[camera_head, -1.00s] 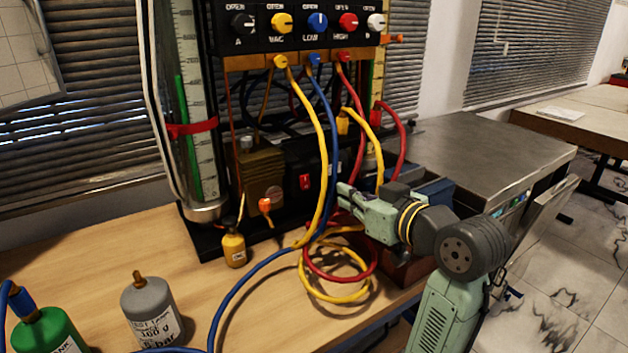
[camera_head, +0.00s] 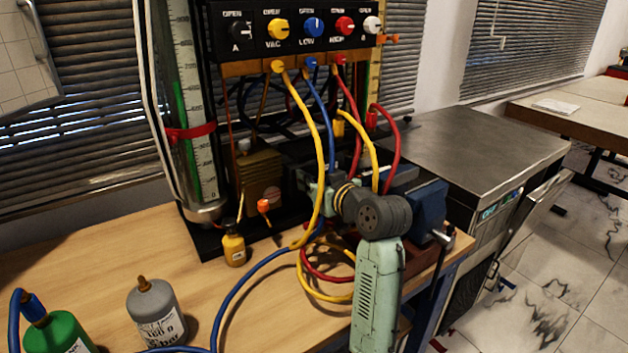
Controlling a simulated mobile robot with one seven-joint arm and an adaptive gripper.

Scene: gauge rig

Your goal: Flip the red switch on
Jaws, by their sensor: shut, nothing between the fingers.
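The red switch is hidden in this view, behind my gripper and the end of my arm. My gripper (camera_head: 303,181) is shut and empty at the lower front of the gauge rig (camera_head: 290,68), just right of the brown pump block (camera_head: 262,180). Its fingertips are small and dark against the rig, so I cannot tell whether they touch the switch. The yellow hose (camera_head: 322,130) hangs down right in front of my gripper.
A blue hose (camera_head: 331,115) and a red hose (camera_head: 354,110) hang behind my wrist. A small yellow bottle (camera_head: 234,248), a grey cylinder (camera_head: 155,315) and a green cylinder (camera_head: 55,335) stand on the wooden bench (camera_head: 110,250). A metal-topped cabinet (camera_head: 470,145) is at right.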

